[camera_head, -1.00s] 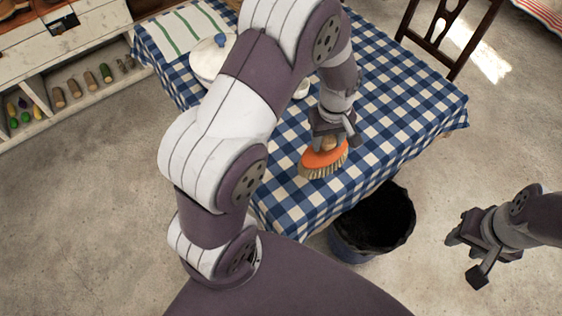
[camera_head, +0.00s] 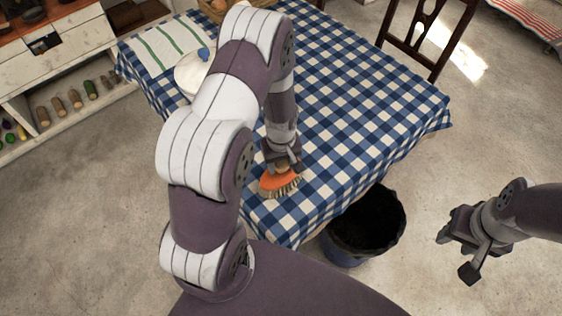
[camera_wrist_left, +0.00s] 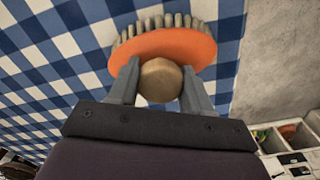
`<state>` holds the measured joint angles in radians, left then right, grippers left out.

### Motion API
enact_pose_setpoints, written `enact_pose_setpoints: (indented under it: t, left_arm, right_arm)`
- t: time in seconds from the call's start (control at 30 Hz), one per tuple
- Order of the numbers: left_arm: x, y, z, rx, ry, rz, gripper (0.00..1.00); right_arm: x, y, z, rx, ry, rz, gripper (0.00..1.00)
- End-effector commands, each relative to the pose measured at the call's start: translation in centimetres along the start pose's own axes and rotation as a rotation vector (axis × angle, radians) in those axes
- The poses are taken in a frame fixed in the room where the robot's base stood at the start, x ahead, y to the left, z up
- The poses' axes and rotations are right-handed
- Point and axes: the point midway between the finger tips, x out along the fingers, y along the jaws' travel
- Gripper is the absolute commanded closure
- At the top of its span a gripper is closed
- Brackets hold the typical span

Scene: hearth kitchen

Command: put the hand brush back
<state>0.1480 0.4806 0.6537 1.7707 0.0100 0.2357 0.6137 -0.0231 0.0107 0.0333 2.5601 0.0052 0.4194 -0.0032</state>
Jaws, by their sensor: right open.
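The hand brush (camera_head: 277,184) has an orange body, pale bristles and a round wooden knob. It is over the near end of the checked table, bristles down; I cannot tell whether they touch the cloth. My left gripper (camera_head: 283,163) is above it, shut on the knob. In the left wrist view the brush (camera_wrist_left: 175,45) shows past the fingers, and my left gripper (camera_wrist_left: 160,88) has a finger on each side of the knob. My right gripper (camera_head: 458,253) is open and empty over the floor at the right.
The table (camera_head: 370,105) has a blue checked cloth, with wide free room right of my arm. A white lidded pot (camera_head: 190,75) and a striped towel (camera_head: 168,45) are at its far left. A dark-lined bin (camera_head: 368,220) stands by the near right edge. A chair (camera_head: 425,45) is behind.

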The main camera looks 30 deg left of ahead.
Motion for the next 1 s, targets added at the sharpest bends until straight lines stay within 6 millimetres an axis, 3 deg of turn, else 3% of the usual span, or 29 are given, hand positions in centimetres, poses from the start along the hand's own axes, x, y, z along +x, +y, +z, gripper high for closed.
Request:
enact_pose_setpoints:
  t: [0.03,0.07,0.43,0.8,1.0]
  left_arm:
    - [0.0,0.0,0.0,0.0,0.0,0.0,0.36]
    - [0.0,0.0,0.0,0.0,0.0,0.0,0.27]
    - [-0.9,0.1,-0.1,0.0,0.003,0.002,0.27]
    - [-9.9,0.1,-0.1,0.0,0.004,0.003,0.27]
    - [-12.9,0.1,0.8,0.061,0.01,0.007,0.27]
  right_arm:
    - [0.0,0.0,0.0,0.0,0.0,0.0,0.57]
    - [0.0,0.0,0.0,0.0,0.0,0.0,0.57]
    - [-0.2,0.0,0.0,0.0,0.0,0.0,0.57]
    - [0.4,0.0,0.1,0.0,0.0,0.0,0.57]
    - [0.4,0.0,0.1,0.0,0.0,0.0,0.57]
